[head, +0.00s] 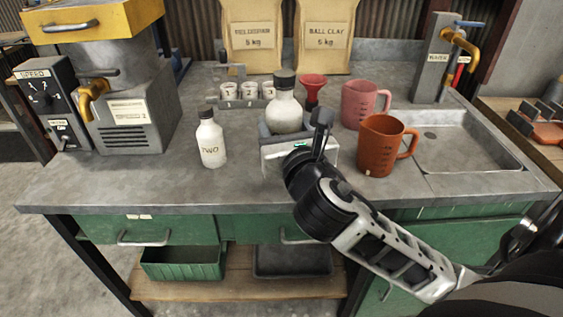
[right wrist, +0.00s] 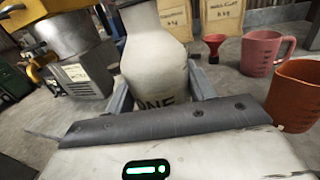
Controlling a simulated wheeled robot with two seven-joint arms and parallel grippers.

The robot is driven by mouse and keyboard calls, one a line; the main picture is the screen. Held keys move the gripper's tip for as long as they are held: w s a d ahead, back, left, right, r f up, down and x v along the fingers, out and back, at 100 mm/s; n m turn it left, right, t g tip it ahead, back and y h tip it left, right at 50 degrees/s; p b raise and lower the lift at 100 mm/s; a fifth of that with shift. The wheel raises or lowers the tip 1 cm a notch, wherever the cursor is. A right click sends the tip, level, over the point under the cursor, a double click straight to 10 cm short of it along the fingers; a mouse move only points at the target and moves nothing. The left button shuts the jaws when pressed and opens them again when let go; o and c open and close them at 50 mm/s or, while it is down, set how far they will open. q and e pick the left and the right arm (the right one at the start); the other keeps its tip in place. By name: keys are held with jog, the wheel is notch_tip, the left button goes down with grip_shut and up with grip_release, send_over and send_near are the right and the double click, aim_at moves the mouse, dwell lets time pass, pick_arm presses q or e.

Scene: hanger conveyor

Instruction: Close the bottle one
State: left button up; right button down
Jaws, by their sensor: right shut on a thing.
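The bottle one (head: 285,114) is a white, round-bodied bottle with a dark cap (head: 285,79) on its neck; I cannot tell how tight the cap sits. My right gripper (head: 287,134) is shut on its body, one finger on each side. In the right wrist view, the bottle (right wrist: 155,62) stands upright between the fingers with "ONE" partly showing. Its lower end is hidden by my gripper, so I cannot tell whether it touches the bench. A second white bottle (head: 211,143), labelled "TWO" with a dark cap, stands to the left. My left gripper is not in view.
An orange jug (head: 378,147) and a pink jug (head: 359,104) stand right of my gripper, before the sink (head: 462,150). A red funnel (head: 313,87) and numbered cups (head: 249,92) are behind. A grey machine (head: 130,110) stands left. The bench front left is clear.

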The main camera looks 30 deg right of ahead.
pick_arm(q)
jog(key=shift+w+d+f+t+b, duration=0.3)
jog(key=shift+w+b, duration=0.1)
jog(key=shift+b, duration=0.85)
pick_arm(e)
jog(key=w+d+f, duration=0.7)
jog(key=w+f, duration=0.2)
jog(key=w, duration=0.2)
jog(key=shift+w+f, duration=0.15)
jog(key=shift+w, duration=0.1)
